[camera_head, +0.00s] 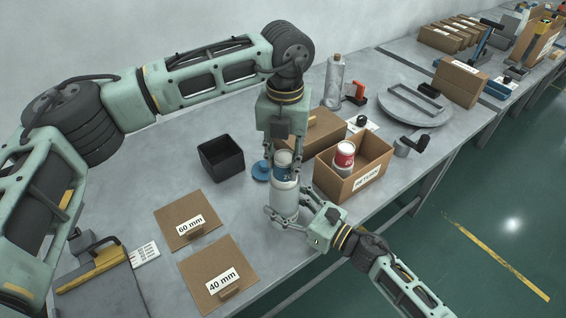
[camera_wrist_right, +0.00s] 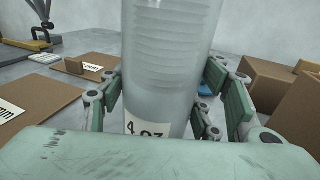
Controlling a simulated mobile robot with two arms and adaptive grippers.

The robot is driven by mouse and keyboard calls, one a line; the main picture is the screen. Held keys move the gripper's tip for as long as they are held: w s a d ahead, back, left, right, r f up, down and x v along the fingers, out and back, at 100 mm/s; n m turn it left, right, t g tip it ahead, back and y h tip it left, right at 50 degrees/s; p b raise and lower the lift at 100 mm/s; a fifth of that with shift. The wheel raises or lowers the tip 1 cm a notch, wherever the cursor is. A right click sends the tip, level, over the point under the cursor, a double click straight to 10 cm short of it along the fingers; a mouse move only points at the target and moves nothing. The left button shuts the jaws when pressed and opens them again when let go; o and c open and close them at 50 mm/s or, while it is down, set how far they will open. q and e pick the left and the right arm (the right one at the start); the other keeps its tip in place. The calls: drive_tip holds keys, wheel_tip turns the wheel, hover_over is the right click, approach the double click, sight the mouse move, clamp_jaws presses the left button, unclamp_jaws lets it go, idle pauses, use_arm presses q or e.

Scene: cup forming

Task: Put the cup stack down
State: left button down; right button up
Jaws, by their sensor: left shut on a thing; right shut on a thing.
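The cup stack (camera_head: 285,203) is a tall, pale, translucent, ribbed column, upright near the middle of the table in the head view. In the right wrist view the stack (camera_wrist_right: 168,60) fills the middle and bears a white label low down. My left gripper (camera_head: 284,172) comes from above and is shut around its upper part. My right gripper (camera_head: 287,216) is shut around its lower part from the right, with fingers on both sides. I cannot tell whether the stack's base touches the table.
An open carton marked RETURN (camera_head: 350,190) stands just right, holding a red-and-white cup stack (camera_head: 344,156). A black bin (camera_head: 221,158) and a blue disc (camera_head: 261,171) lie left. Flat cardboard pieces marked 60 mm (camera_head: 178,213) and 40 mm (camera_head: 211,263) lie front left. A round turntable (camera_head: 415,104) is behind.

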use_arm(q)
drive_tip(key=shift+f, duration=1.05)
drive_tip(key=shift+f, duration=0.6)
drive_tip(key=c, duration=1.3)
unclamp_jaws()
wheel_tip(320, 180, up, 13)
drive_tip(key=shift+r, duration=0.15)
